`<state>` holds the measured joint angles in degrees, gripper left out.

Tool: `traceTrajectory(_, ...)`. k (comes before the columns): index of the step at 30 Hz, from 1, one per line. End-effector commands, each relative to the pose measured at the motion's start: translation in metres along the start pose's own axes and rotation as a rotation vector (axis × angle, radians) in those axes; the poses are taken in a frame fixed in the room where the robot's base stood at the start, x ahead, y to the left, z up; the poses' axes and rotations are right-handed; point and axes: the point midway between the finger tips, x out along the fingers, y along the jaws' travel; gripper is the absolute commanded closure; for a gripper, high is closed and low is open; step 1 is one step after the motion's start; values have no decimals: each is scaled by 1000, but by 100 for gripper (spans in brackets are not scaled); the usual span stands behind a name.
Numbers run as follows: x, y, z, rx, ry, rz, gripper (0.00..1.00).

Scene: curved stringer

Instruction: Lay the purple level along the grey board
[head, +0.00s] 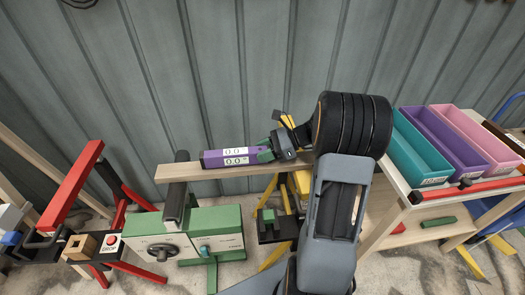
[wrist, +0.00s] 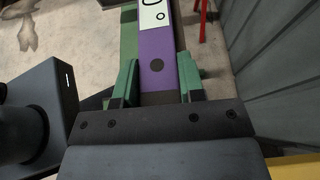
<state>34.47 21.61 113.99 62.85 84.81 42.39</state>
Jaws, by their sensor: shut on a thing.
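The purple level (head: 217,161) has a white display panel and lies over a long pale, wood-toned board (head: 172,174), roughly in line with it. I cannot tell whether its underside touches the board. My gripper (head: 268,150) is shut on the level's right end in the head view. In the wrist view, the green fingers of my gripper (wrist: 159,79) stand on both sides of the purple level (wrist: 182,42), which runs away from me. The board under the level is mostly hidden there.
A red stand (head: 72,183) is at the left. Teal (head: 420,158), purple (head: 449,142) and pink (head: 480,134) bins sit on a table at the right. A corrugated wall (head: 230,60) closes the back.

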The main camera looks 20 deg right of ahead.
Motion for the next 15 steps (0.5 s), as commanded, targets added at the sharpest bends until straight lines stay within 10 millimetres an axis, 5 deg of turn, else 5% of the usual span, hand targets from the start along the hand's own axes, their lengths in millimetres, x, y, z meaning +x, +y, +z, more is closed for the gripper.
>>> traceTrajectory(11, 3, 0, -7, 0, -1, 0, 94)
traceTrajectory(12, 3, 0, -6, 0, -1, 0, 60)
traceTrajectory(15, 3, 0, -6, 0, -1, 0, 51)
